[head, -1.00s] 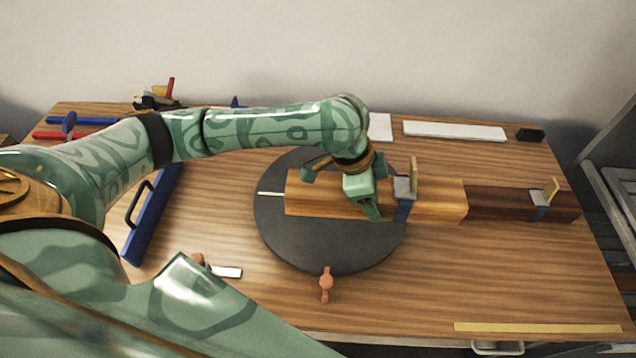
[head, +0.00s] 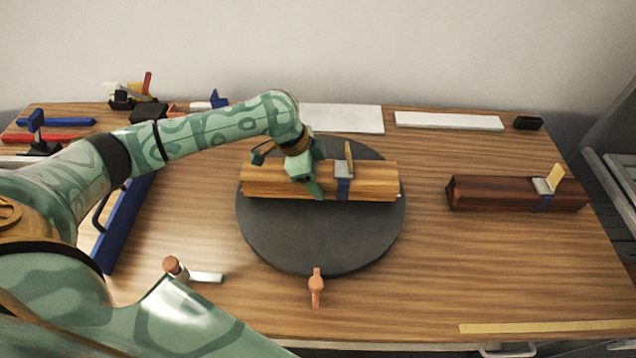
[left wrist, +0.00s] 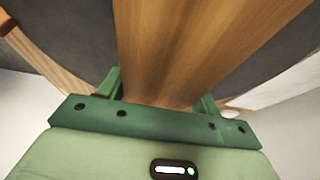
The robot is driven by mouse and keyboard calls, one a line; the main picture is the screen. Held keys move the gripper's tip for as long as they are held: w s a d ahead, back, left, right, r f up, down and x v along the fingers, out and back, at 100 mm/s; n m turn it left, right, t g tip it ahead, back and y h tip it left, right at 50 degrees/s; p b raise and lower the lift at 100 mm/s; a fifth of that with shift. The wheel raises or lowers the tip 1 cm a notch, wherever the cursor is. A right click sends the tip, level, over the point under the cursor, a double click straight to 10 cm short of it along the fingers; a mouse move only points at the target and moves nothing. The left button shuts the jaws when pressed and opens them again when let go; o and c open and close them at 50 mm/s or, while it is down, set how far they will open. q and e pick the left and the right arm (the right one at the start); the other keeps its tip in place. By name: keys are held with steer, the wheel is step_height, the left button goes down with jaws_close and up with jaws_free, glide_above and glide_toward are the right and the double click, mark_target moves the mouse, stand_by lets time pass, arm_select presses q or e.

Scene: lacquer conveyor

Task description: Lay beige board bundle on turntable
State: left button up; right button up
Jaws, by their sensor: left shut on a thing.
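The beige board bundle (head: 377,181) is a long light-wood block with a blue strap and a grey clip with a tan tag. In the head view it lies over the dark round turntable (head: 320,245), lengthwise left to right, towards the far half. I cannot tell whether it touches the disc. My left gripper (head: 306,178) is shut on it, left of the strap. In the left wrist view the bundle (left wrist: 185,50) runs between the two green fingers (left wrist: 158,95), with the dark disc on both sides. My right gripper is not in view.
A dark brown bundle (head: 500,193) with a similar strap lies to the right. An orange peg (head: 316,288) stands at the disc's near edge. White panels (head: 448,121) lie at the back. A long blue tool (head: 128,225) lies left. The table front right is mostly clear.

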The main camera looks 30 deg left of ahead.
arm_select(q)
step_height(320, 180, down, 2)
steer(key=shift+w+f+b, duration=0.1)
steer(key=shift+b, duration=0.2)
steer(key=shift+r, duration=0.2)
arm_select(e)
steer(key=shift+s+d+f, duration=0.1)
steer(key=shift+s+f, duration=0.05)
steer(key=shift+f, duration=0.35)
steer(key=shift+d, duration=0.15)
arm_select(q)
steer(key=o, duration=1.7)
steer(key=shift+f, duration=0.2)
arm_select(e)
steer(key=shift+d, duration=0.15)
arm_select(q)
steer(key=shift+o, duration=0.2)
steer(key=p+v, duration=0.4)
steer(key=v, duration=0.7)
steer(key=shift+r+p, duration=0.3)
steer(key=shift+r, duration=0.15)
steer(key=shift+s+r, duration=0.2)
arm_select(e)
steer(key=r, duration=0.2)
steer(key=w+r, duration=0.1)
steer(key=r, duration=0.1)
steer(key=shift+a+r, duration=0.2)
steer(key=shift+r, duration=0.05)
